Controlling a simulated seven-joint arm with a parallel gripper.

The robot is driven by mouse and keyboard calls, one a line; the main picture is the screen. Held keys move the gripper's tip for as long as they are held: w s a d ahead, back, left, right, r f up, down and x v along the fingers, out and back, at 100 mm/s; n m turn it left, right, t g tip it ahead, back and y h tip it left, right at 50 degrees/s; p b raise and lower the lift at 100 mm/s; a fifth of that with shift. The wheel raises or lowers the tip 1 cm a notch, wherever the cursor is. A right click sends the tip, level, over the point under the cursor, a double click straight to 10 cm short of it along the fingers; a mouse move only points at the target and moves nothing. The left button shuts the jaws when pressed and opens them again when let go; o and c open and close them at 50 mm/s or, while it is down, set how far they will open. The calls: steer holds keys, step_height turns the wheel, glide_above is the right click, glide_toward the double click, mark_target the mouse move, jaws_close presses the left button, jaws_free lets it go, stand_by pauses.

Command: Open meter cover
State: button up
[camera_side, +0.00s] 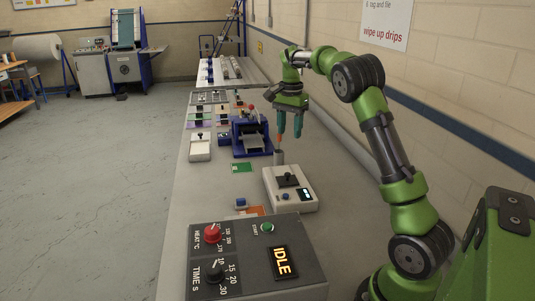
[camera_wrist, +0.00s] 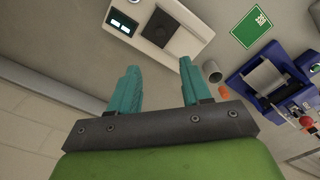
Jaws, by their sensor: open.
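The meter looks to be the white box (camera_side: 303,197) with a small lit display, on the bench in front of my gripper in the side view. A dark plate with a raised middle (camera_side: 288,180) lies flat on its top and appears to be the cover, shut. In the wrist view the meter (camera_wrist: 203,28) is at the top, with the dark cover (camera_wrist: 172,32) beyond the fingertips and the display to its left. My gripper (camera_side: 290,134) is open and empty, pointing down above the bench behind the meter, apart from it. It also shows in the wrist view (camera_wrist: 160,68).
A small grey cylinder (camera_side: 279,157) stands just behind the meter, near an orange piece (camera_wrist: 223,91). A blue device (camera_side: 238,139) and a green card (camera_side: 242,168) are to the left. A grey control box reading IDLE (camera_side: 257,277) is at the front. The wall runs along the right.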

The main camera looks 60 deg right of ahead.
mark_target(288, 173)
step_height(288, 173, down, 15)
steer(key=shift+r, duration=0.2)
jaws_close()
stand_by(0.3)
